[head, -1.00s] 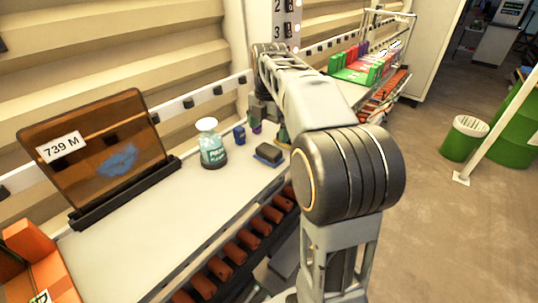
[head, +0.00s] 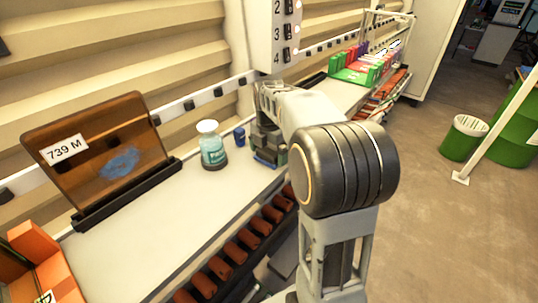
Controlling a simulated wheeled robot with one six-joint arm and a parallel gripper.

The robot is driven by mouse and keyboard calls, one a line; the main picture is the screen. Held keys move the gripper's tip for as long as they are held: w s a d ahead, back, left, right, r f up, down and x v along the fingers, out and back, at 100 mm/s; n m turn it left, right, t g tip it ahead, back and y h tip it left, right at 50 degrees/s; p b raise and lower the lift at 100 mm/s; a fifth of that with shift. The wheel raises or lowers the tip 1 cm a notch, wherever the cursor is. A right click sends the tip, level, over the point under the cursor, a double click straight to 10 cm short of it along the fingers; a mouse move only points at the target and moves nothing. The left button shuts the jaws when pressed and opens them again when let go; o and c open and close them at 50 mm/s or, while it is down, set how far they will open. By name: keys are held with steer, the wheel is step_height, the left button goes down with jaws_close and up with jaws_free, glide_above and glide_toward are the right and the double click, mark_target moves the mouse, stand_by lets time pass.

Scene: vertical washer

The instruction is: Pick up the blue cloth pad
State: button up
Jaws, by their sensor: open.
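The blue cloth pad (head: 264,164) lies on the white bench, mostly hidden; only a thin blue edge shows below my gripper. My gripper (head: 266,154) is low over the pad, with its dark fingers around or just above it. The jaws are open. I cannot tell whether the fingers touch the pad, and my own arm covers the area to the right of it.
A tilted brown panel labelled 739 M (head: 105,155) stands farther left. The white bench (head: 170,215) in front is clear. Red-brown bins (head: 235,250) line its lower front.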

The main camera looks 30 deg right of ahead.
mark_target(270, 151)
steer(key=shift+c, duration=0.2)
steer(key=c, duration=0.8)
steer(key=shift+r, duration=0.1)
steer(key=shift+r, duration=0.25)
steer(key=r, duration=0.3)
steer(key=shift+s+r+b, duration=0.1)
steer(key=shift+s+b, duration=0.2)
steer(key=s+r+b, duration=0.1)
steer(key=s+r, duration=0.2)
steer(key=s, duration=0.1)
steer(key=s+a+r+b, duration=0.1)
steer(key=s+r, duration=0.2)
steer(key=s, duration=0.2)
steer(key=s+r+b, duration=0.1)
steer(key=s+r, duration=0.2)
steer(key=s, duration=0.1)
steer(key=shift+s+a, duration=0.15)
steer(key=shift+s, duration=0.05)
